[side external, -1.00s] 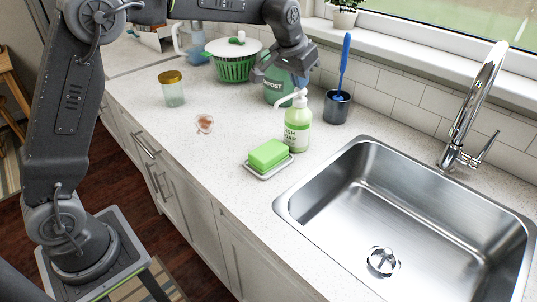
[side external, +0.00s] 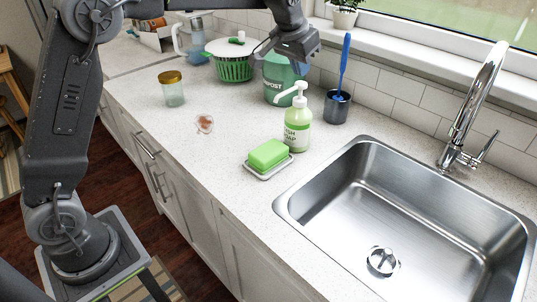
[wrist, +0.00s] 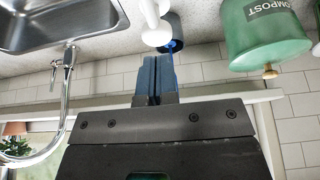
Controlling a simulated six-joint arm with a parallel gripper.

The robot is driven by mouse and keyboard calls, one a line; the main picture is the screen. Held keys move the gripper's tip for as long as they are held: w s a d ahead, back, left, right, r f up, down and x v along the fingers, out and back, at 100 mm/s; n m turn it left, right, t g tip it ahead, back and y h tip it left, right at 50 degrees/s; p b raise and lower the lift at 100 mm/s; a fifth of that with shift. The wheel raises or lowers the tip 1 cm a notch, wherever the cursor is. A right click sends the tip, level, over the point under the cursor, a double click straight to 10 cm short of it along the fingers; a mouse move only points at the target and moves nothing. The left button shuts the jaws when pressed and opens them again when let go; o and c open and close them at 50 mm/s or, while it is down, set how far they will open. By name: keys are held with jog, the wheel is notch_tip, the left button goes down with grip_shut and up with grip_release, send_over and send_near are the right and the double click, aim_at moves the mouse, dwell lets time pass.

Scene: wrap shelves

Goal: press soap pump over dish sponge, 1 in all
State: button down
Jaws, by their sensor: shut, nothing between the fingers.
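The soap pump (side external: 297,125) is a green bottle with a white pump head, upright on the counter beside the sink in the side external view. Its nozzle points left, toward the sponge side. The green dish sponge (side external: 268,154) lies on a small white dish (side external: 270,173) in front and left of the bottle. My gripper (side external: 301,70) is above and behind the pump head, apart from it. In the wrist view my gripper (wrist: 155,58) has its blue fingers together and empty, with the white pump head (wrist: 155,25) just beyond them. The sponge is out of the wrist view.
A green compost bin (side external: 277,88) and a dark cup (side external: 337,107) with a blue brush stand behind the bottle. The steel sink (side external: 345,230) and faucet (side external: 470,110) are to the right. A gold-lidded jar (side external: 171,88) and a green colander (side external: 234,67) stand left. Counter left of the sponge is mostly clear.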

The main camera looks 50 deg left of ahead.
jog(key=shift+r, duration=0.15)
notch_tip(320, 180, up, 6)
jog(key=shift+f, duration=0.15)
dwell(0.6)
jog(key=s+r, duration=0.1)
jog(key=s, duration=1.9)
jog(key=s+f, duration=0.4)
jog(key=s, duration=0.3)
jog(key=s+f+t, duration=0.1)
jog(key=s+f, duration=0.4)
jog(key=s, duration=0.3)
jog(key=shift+a+f, duration=0.3)
